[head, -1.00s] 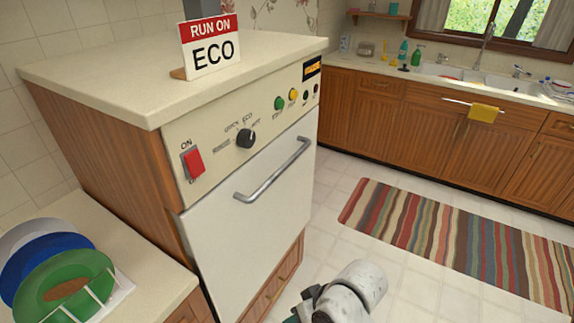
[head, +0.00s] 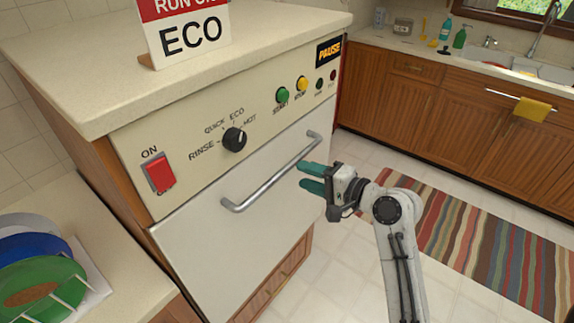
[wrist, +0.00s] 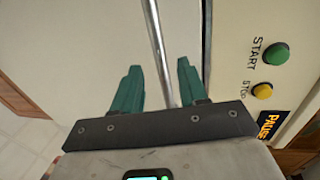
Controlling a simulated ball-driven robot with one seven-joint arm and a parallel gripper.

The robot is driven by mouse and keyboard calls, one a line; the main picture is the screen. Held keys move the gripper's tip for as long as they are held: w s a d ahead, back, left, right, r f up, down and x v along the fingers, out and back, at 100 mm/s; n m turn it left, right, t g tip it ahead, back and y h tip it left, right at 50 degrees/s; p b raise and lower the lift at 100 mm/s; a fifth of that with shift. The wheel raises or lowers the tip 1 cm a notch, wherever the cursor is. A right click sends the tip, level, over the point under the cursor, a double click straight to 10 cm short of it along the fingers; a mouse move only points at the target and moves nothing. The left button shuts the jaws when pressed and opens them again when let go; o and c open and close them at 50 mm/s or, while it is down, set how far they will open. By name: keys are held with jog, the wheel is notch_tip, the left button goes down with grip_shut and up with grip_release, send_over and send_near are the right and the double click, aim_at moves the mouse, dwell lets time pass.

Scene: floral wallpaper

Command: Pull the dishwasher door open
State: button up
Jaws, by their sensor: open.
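The dishwasher door (head: 235,258) is a white front panel and looks shut. Its grey bar handle (head: 268,187) runs across the upper part of the door. My gripper (head: 312,177) has green fingers and is open at the right part of the handle. In the wrist view the handle (wrist: 163,55) runs between the two spread fingertips (wrist: 160,75); I cannot tell whether either finger touches it. The control panel above the door has a red ON switch (head: 159,173), a black dial (head: 234,140), a green START button (head: 283,95) and a yellow button (head: 302,84).
A RUN ON ECO sign (head: 188,35) stands on the countertop above. A rack with plates (head: 40,285) is at the lower left. The tiled floor (head: 330,275) in front is clear, with a striped rug (head: 480,220) to the right. A sink counter stands behind.

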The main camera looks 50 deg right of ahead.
aim_at(286, 169)
jog(key=w, duration=0.2)
jog(key=w+f, duration=0.1)
jog(key=w, duration=0.1)
jog(key=w+p, duration=0.1)
jog(key=w, duration=0.2)
jog(key=shift+a+f, duration=0.15)
jog(key=shift+a, duration=0.05)
jog(key=shift+s, duration=0.1)
grip_shut()
jog(key=shift+f, duration=0.1)
